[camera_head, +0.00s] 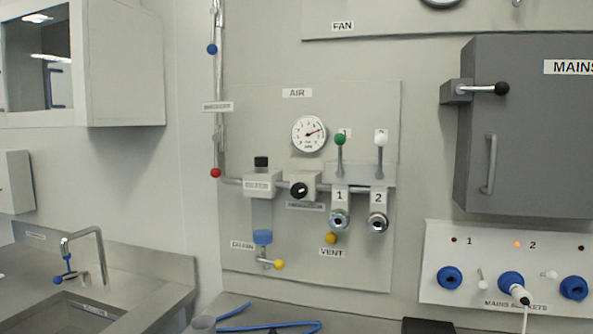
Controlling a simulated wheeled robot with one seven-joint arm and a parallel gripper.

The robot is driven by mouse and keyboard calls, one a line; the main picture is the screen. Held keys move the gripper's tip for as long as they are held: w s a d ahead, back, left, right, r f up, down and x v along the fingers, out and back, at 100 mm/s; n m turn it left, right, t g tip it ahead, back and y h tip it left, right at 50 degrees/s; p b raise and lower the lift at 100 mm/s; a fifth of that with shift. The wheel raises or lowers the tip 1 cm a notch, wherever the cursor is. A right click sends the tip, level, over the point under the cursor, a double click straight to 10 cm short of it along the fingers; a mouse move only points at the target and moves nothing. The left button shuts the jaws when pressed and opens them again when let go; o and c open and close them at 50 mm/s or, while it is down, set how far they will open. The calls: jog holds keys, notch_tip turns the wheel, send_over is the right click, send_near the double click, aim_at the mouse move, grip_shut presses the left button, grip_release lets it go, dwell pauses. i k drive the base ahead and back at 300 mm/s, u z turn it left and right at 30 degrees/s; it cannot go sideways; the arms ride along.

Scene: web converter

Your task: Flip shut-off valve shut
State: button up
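No label that I can read says shut-off valve. A vertical pipe (220,80) left of the AIR panel carries two levers, each hanging down roughly along the pipe. One ends in a red knob (216,172), low on the pipe near its bend into the panel. The other ends in a blue knob (212,48) higher up. A small label (217,106) between them is too small to read. On the AIR panel (350,275), a green-knobbed lever (340,140) and a white-knobbed lever (380,141) stand upright above outlets 1 and 2. My gripper is not in view.
A pressure gauge (309,134) and a yellow-knobbed drain lever (278,265) are on the panel. A grey MAINS box (525,135) juts out at right above a socket panel (440,290). A sink tap (85,258) stands at left. A blue hose (270,326) lies on the bench.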

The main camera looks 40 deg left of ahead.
aim_at(215, 172)
jog(key=u, duration=1.95)
